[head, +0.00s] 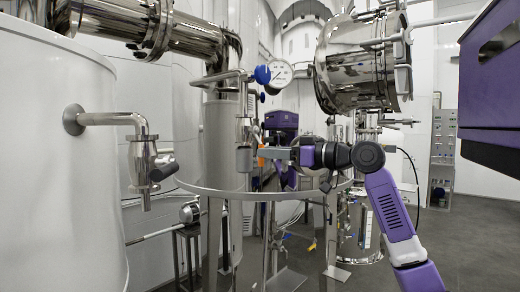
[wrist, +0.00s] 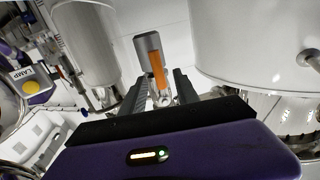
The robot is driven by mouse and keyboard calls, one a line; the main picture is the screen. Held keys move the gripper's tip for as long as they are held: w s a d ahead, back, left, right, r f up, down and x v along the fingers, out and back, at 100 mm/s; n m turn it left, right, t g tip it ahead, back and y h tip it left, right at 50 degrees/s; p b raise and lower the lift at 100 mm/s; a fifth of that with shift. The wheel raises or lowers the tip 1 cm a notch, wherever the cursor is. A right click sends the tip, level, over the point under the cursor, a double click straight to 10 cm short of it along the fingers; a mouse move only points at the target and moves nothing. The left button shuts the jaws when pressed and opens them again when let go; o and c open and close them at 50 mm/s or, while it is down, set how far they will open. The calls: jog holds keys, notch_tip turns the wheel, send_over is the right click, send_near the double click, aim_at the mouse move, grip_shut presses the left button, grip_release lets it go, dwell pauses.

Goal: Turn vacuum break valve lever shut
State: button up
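An orange lever (wrist: 159,72) stands out against a grey cylindrical body (wrist: 147,42) in the wrist view; I take it for the vacuum break valve lever. My gripper (wrist: 157,86) is open, its two dark fingers on either side of the lever's lower end with gaps showing. I cannot tell whether the lever is at fingertip depth. In the head view my gripper (head: 262,153) reaches left, close to the grey cylinder (head: 244,159). Only a small bit of orange (head: 262,161) shows there, mostly hidden by the gripper.
A large white tank (head: 60,150) with a steel outlet valve (head: 140,160) is at left. A polished vessel (head: 352,65) hangs at upper right. Open floor is at right.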

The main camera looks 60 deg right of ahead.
jog(key=shift+w+d+p, duration=0.1)
jog(key=shift+w+p, duration=0.25)
jog(key=shift+w, duration=1.35)
grip_shut()
